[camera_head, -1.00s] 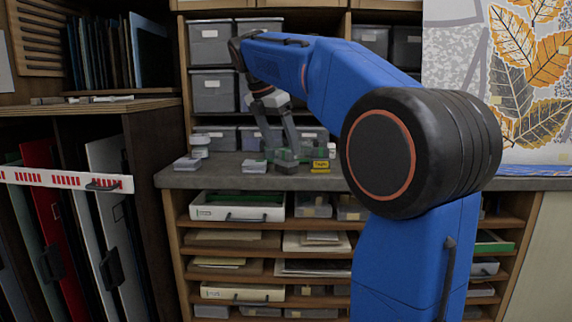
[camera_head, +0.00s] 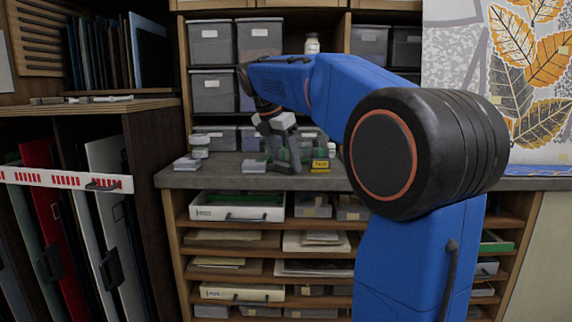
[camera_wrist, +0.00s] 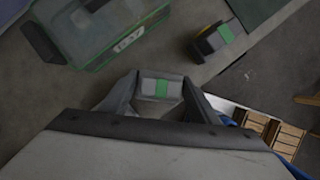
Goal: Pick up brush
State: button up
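My gripper (camera_wrist: 160,86) points down low over the grey worktop, its two fingers apart. No bristles or handle can be made out. In the head view my gripper (camera_head: 286,164) is at the worktop's front, among small green and grey items that it partly hides.
A green-grey labelled box (camera_wrist: 100,30) lies beyond the fingers at upper left. A yellow and black item (camera_wrist: 217,40) is at upper right; a yellow box (camera_head: 320,165) stands right of my gripper. Small containers (camera_head: 187,163) sit left on the worktop (camera_head: 225,180). Bins line the shelf behind.

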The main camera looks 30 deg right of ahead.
aim_at(286, 150)
jog(key=c, duration=0.6)
jog(key=shift+c, duration=0.2)
jog(key=shift+r, duration=0.15)
notch_tip(286, 150, up, 10)
jog(key=shift+f, duration=0.1)
jog(key=shift+o, duration=1)
